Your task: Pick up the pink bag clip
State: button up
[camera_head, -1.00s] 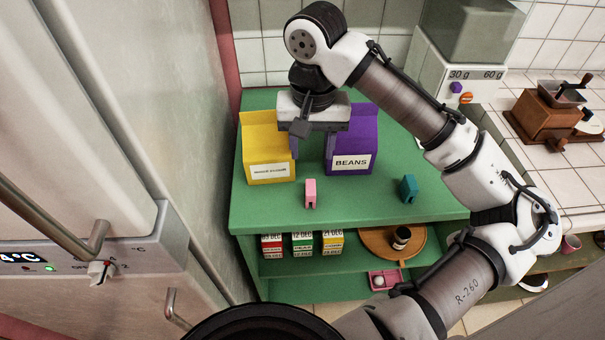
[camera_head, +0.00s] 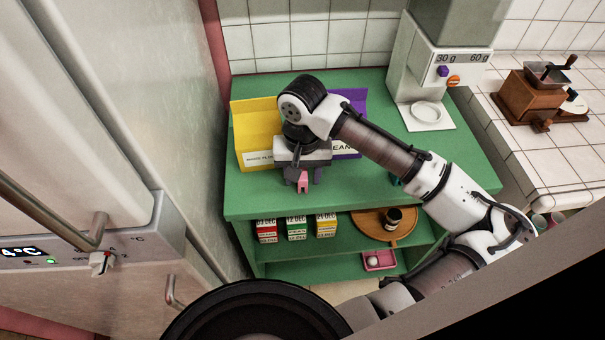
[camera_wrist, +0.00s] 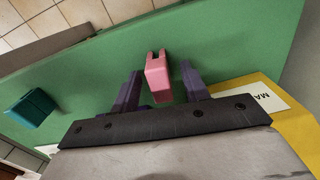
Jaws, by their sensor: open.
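The pink bag clip (camera_head: 302,184) stands on the green top shelf, near its front edge. In the wrist view the pink bag clip (camera_wrist: 158,80) shows between the two dark fingers of my gripper (camera_wrist: 160,82), with a gap on each side. My gripper (camera_head: 303,180) is open and low over the shelf, its fingers on either side of the clip. The clip's upper part is partly hidden by my gripper in the head view.
A teal clip (camera_wrist: 32,108) lies to the side. The green shelf top (camera_head: 254,197) is clear near its front edge. A white dispenser (camera_head: 439,75) stands at the back right.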

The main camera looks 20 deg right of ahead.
jog(key=shift+f, duration=0.3)
grip_shut()
jog(key=shift+r, duration=0.1)
